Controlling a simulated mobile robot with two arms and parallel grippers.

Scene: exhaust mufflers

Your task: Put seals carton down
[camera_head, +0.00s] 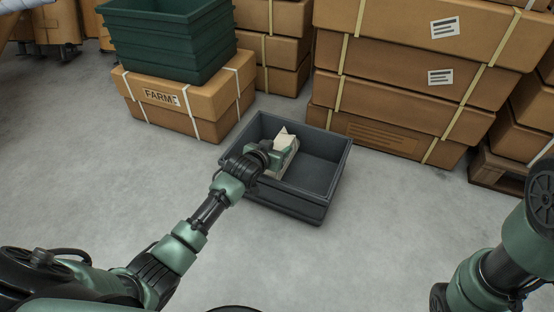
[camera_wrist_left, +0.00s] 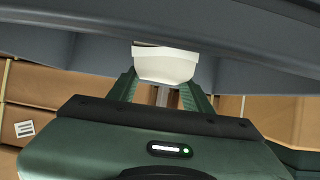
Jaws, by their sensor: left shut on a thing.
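The seals carton, a small off-white box (camera_head: 287,143), is inside the left part of a dark grey open bin (camera_head: 318,210) on the floor. My left gripper (camera_head: 277,153) reaches over the bin's near left wall and is shut on the carton. In the left wrist view, the carton (camera_wrist_left: 165,64) sits between the two green fingers (camera_wrist_left: 166,88), with the grey bin (camera_wrist_left: 260,75) around it. I cannot tell whether the carton touches the bin floor. My right arm shows at the right edge, but its gripper is out of view.
The right part of the bin is empty. Stacked green crates (camera_head: 172,45) stand on a strapped cardboard box (camera_head: 205,103) at the back left. Tall strapped box stacks (camera_head: 385,90) stand behind the bin. A wooden pallet (camera_head: 495,172) is at the right. The grey floor around the bin is clear.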

